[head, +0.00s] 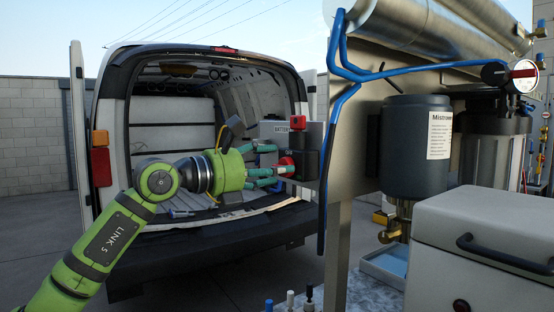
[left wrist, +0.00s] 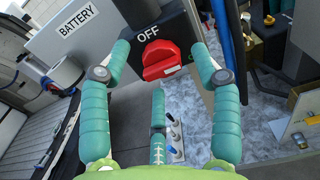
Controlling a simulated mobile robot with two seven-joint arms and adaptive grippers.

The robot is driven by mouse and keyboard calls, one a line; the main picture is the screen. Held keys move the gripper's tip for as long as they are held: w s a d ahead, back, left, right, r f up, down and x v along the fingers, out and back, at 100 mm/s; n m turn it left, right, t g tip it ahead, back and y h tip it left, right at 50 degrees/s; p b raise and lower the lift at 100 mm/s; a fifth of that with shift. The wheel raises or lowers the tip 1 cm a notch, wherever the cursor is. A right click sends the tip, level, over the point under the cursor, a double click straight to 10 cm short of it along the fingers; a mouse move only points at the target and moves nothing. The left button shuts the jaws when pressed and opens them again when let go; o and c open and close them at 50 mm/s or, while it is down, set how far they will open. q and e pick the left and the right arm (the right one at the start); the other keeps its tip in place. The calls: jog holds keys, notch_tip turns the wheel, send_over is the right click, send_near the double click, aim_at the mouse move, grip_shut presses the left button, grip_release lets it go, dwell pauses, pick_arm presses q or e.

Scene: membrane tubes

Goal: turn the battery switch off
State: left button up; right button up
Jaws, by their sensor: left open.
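The battery switch has a red knob (left wrist: 162,60) on a dark housing, with the word OFF printed beside it in the left wrist view. The knob also shows in the head view (head: 286,162), partly covered by fingers. Its raised grip lies nearly crosswise in the left wrist view; I cannot tell its set position. My left gripper (head: 276,161) is open, its teal fingers reaching toward the knob. In the left wrist view two fingers flank the knob and a third is below it. I cannot tell whether any finger touches it. My right gripper is out of view.
A grey box marked BATTERY (left wrist: 85,25) is beside the switch. A second red part (head: 298,122) sits above the knob. The open van (head: 200,245) is behind. At right are a metal frame (head: 338,250), a dark Mistraner canister (head: 415,165) and a beige case (head: 470,230).

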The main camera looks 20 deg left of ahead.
pick_arm(q)
jog(key=shift+w+d, duration=0.45)
jog(key=shift+w, duration=0.15)
